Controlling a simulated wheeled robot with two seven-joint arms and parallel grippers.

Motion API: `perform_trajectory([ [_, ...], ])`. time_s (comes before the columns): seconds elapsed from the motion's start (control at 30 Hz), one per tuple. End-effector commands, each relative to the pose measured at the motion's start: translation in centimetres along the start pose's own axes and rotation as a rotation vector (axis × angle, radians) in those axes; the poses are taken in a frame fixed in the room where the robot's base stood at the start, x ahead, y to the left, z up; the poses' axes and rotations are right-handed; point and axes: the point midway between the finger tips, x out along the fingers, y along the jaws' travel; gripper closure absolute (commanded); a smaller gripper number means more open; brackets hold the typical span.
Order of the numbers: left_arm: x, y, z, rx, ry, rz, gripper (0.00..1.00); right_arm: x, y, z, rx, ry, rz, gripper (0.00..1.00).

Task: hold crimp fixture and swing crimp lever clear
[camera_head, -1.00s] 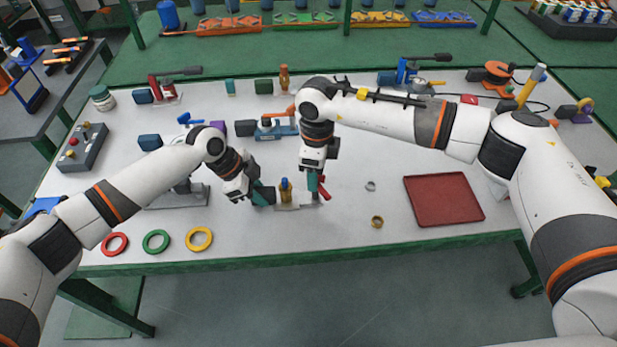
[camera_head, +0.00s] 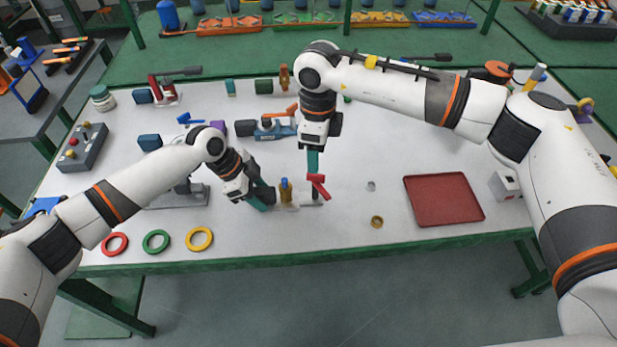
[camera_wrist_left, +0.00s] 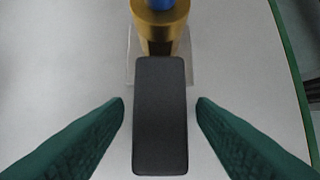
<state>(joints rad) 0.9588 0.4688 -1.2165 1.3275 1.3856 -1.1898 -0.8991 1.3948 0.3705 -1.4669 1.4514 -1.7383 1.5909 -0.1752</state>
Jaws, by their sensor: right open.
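The crimp fixture stands near the table's front edge, with a brass post with a blue top (camera_head: 286,192) on a pale base plate. The red crimp lever (camera_head: 319,186) is at its right end. My left gripper (camera_head: 264,197) is at the fixture's left end. In the left wrist view its green fingers (camera_wrist_left: 160,108) stand apart on both sides of a dark block (camera_wrist_left: 160,115), with gaps on each side, and the brass post (camera_wrist_left: 161,32) is beyond. My right gripper (camera_head: 313,171) is open, pointing down just above the lever; whether it touches is unclear.
Red, green and yellow rings (camera_head: 199,239) lie at the front left. A red tray (camera_head: 443,200) lies to the right. A brass ring (camera_head: 377,221) and a small grey nut (camera_head: 371,186) lie between fixture and tray. Blue and purple parts sit behind the fixture.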

Motion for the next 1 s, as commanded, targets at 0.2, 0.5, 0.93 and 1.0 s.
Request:
perform_trajectory([
  [0.2,0.0,0.0,0.0,0.0,0.0,0.0,0.49,0.0,0.0,0.0,0.0,0.0,0.0,0.45],
  [0.5,-3.4,0.1,0.0,0.001,-0.001,0.004,0.49,0.0,0.0,0.0,0.0,0.0,0.0,0.45],
  [0.93,-11.2,0.1,0.0,0.0,-0.001,0.002,0.49,0.0,0.0,0.0,0.0,0.0,0.0,0.45],
  [1.0,-11.7,0.0,0.0,0.0,0.0,0.0,0.49,0.0,0.0,0.0,0.0,0.0,0.0,0.45],
])
